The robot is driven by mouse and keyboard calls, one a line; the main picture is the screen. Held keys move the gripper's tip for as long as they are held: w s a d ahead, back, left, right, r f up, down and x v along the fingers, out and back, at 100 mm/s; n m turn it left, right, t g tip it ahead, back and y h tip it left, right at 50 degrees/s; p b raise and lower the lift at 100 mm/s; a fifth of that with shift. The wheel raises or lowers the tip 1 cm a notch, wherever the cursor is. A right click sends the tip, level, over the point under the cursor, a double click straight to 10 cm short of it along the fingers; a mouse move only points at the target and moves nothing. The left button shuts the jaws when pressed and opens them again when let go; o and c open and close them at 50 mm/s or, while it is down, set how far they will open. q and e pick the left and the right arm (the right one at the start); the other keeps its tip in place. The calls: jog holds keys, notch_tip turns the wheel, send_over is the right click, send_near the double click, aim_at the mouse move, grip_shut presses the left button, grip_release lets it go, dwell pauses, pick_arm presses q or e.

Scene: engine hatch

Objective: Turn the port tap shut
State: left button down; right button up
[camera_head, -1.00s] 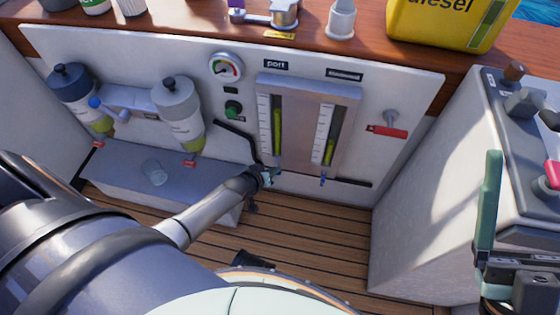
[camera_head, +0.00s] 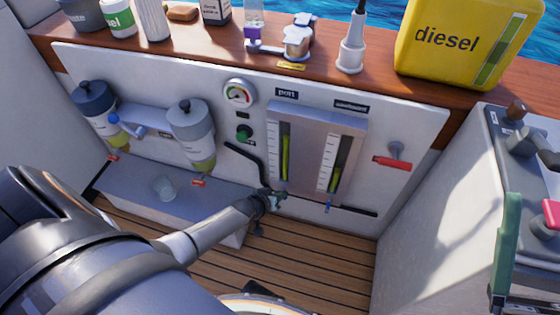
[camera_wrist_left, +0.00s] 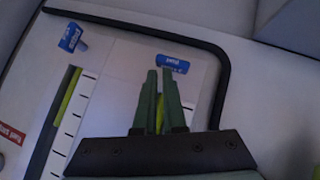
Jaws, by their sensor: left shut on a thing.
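The port tap (camera_wrist_left: 172,64) is a small blue handle with a white label, below the port sight glass (camera_head: 285,155). It lies crosswise to the tube in the left wrist view. My left gripper (camera_head: 276,198) is at this tap and hides most of it in the head view. Its green fingers (camera_wrist_left: 160,75) are close together, shut on the port tap. The starboard tap (camera_head: 327,205) is blue, hangs below the other sight glass, and also shows in the left wrist view (camera_wrist_left: 72,37).
A black pipe (camera_head: 245,155) bends down beside the port glass. A red-handled lever (camera_head: 392,162) is on the panel's right. Two filter bowls (camera_head: 190,135) hang at left. The control console (camera_head: 525,150) bounds the right; a diesel can (camera_head: 450,40) stands on the ledge.

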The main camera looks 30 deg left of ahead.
pick_arm(q)
jog(key=shift+s+d+f, duration=0.15)
jog(key=shift+d+f, duration=0.2)
jog(key=shift+d, duration=0.35)
jog(key=shift+a+r+p, duration=0.1)
jog(key=shift+r+p, duration=0.6)
jog(key=shift+p, duration=0.15)
pick_arm(e)
jog(key=shift+w+r, duration=0.2)
jog(key=shift+r, duration=0.45)
